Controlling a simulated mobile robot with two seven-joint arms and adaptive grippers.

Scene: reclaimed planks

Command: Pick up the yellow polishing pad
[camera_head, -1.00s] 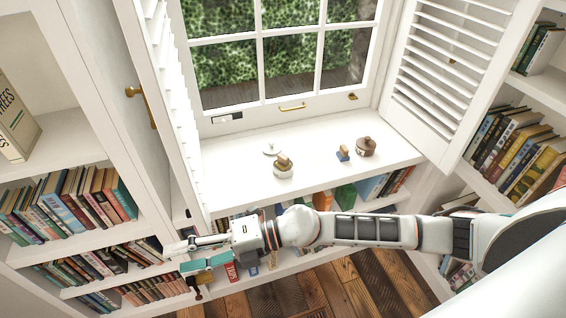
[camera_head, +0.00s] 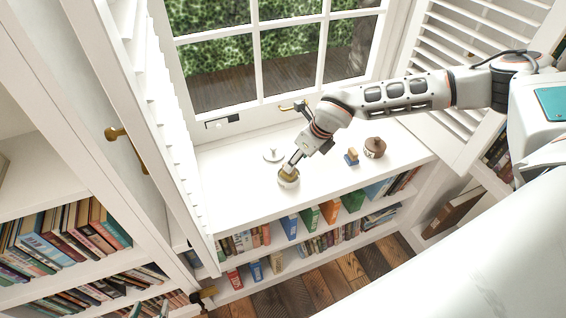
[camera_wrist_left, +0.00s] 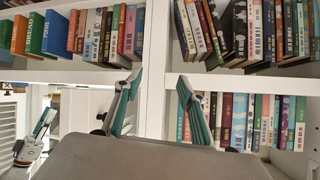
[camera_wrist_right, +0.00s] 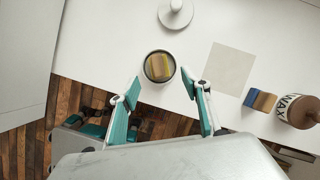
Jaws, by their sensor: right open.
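The yellow polishing pad (camera_wrist_right: 159,67) is a small block with yellow and brown bands. It sits in a round, dark-rimmed tin on the white sill in the right wrist view. In the head view an arm reaches in from the right, and its gripper (camera_head: 291,163) is at the tin (camera_head: 288,181), partly hiding the pad. My right gripper (camera_wrist_right: 168,88) is open in its wrist view, with its fingers apart and nothing between them; the tin lies just beyond the fingertips. My left gripper (camera_wrist_left: 158,85) is open and empty, facing bookshelves in its wrist view.
On the sill are a pale lid (camera_head: 273,154), a blue-and-wood block (camera_head: 351,157), a brown wax pot (camera_head: 375,147) and a flat pale square (camera_wrist_right: 228,68). The window handle (camera_head: 294,107) is behind. Shutters stand at both sides. Bookshelves are below.

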